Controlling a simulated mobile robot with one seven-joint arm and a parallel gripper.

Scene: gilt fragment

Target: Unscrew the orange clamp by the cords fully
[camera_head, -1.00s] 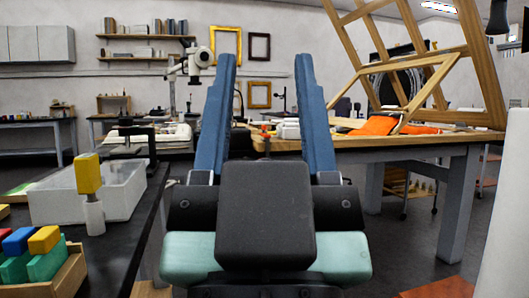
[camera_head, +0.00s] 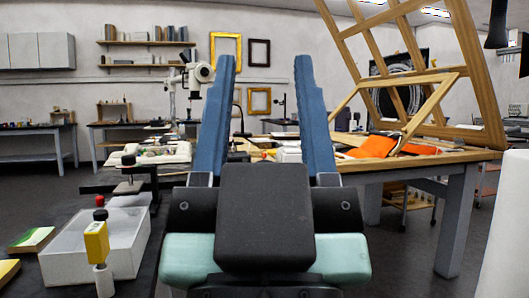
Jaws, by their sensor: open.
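My gripper (camera_head: 264,62) is open and empty, with its two long blue fingers pointing away from me and wide apart. Between the fingers, on the wooden worktable (camera_head: 415,163), a small orange-red item (camera_head: 269,152) shows among other small things. It is too small to tell whether it is the orange clamp. My fingers and palm hide part of the table there. No cords can be made out clearly. A larger orange piece (camera_head: 372,147) lies flat farther right on the same table and looks like cloth or a folder.
A dark bench at left carries a translucent bin (camera_head: 75,262), a yellow block on a white bottle (camera_head: 97,242) and a black clamp-like tool (camera_head: 129,176). A large wooden frame (camera_head: 455,60) leans over the right table. A microscope (camera_head: 192,80) stands behind.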

